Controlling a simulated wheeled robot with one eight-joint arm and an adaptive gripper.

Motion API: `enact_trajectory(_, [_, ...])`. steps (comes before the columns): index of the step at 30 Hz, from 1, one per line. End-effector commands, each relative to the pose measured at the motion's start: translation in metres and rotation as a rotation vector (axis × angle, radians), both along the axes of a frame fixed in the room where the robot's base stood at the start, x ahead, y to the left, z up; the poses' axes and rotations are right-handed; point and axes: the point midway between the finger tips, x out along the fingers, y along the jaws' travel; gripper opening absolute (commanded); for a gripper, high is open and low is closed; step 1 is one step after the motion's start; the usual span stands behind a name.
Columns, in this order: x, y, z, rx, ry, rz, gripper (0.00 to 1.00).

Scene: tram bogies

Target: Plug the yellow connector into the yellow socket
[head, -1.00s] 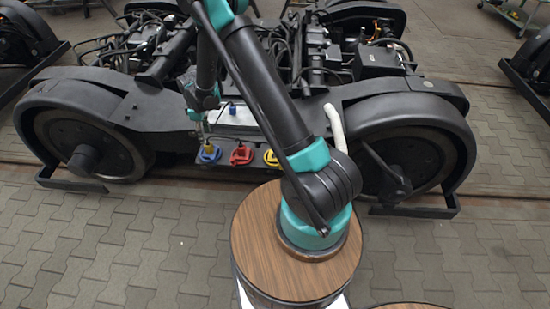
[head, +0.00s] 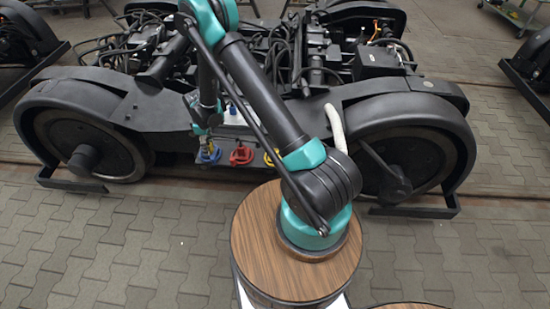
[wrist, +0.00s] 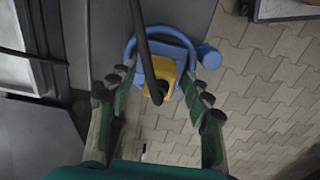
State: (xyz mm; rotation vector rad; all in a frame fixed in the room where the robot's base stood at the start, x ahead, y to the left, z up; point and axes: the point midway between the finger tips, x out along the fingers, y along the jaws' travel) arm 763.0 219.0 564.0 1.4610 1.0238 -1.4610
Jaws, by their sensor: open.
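The yellow connector (wrist: 157,74), a block with a black cable, sits within the ring of a blue socket (wrist: 205,56) in the wrist view. How far it is inserted I cannot tell. My gripper (wrist: 160,82) is open, with green-padded fingers on the left and right of the connector, not closed on it. In the head view the blue socket (head: 208,156) is at the left of a row below my gripper. The yellow socket (head: 268,159) is at the right of the row, partly hidden by my arm.
A red socket (head: 241,156) stands between the blue and yellow ones. The row hangs on the side of a dark bogie (head: 165,115) between two big wheels. The paved floor (head: 130,235) in front is clear.

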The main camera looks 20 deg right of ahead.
Motion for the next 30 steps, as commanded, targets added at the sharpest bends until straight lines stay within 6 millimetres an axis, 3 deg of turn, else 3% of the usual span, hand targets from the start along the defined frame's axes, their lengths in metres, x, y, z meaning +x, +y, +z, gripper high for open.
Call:
enact_trajectory(8, [0.0, 0.0001, -0.0136, 0.0, 0.0, 0.0, 0.5])
enact_trajectory(30, [0.0, 0.0, -0.0138, 0.0, 0.0, 0.0, 0.5])
